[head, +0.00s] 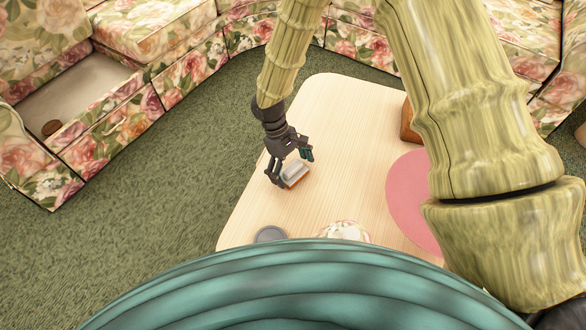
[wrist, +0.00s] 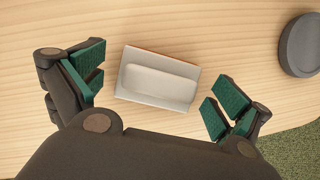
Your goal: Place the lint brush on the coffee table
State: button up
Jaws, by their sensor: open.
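A small block with a pale grey recessed top and an orange-brown edge, which I take for the lint brush (head: 296,174), lies on the light wood coffee table (head: 335,115), near its left edge. In the wrist view the lint brush (wrist: 158,78) lies flat between the spread fingers. My gripper (head: 291,166) is open above and around it; it also shows in the wrist view (wrist: 155,92), with green pads on either side. A gap shows between the brush and each pad there. The brush's underside is hidden.
A dark grey round thing (head: 270,234), a pink round mat (head: 408,200), a brown wooden box (head: 409,122) and a patterned white thing (head: 343,231) are on the table. A floral sofa (head: 110,120) bends around it; a brown thing (head: 52,128) lies on its left seat.

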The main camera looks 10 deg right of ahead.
jog(key=p+v, duration=0.2)
jog(key=v, duration=1)
jog(key=shift+p, duration=0.35)
jog(key=shift+r, duration=0.15)
dwell(0.7)
